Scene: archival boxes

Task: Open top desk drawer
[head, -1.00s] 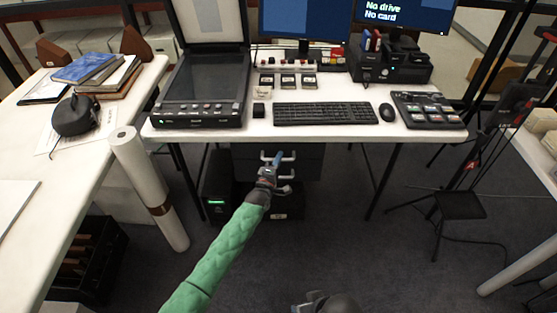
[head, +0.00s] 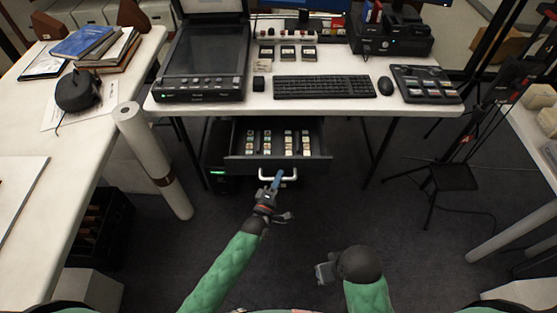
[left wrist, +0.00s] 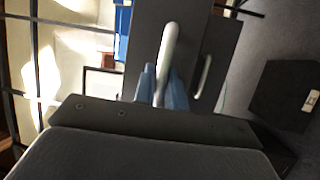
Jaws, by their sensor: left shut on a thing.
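The top desk drawer (head: 240,165) is pulled out from under the desk, and rows of small items (head: 292,142) show inside it. Its white bar handle (head: 291,177) is on the front panel. In the left wrist view the blue fingertips (left wrist: 162,88) sit on either side of the pale handle (left wrist: 169,55). My right gripper (head: 325,272) is low in front of the desk, away from the drawer; its jaw state is unclear.
The desk (head: 300,100) carries a scanner (head: 205,70), a keyboard (head: 325,87) and a mouse (head: 385,86). A white paper roll (head: 150,160) leans by the left table. A tripod stand (head: 455,178) is at the right. The floor before the drawer is clear.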

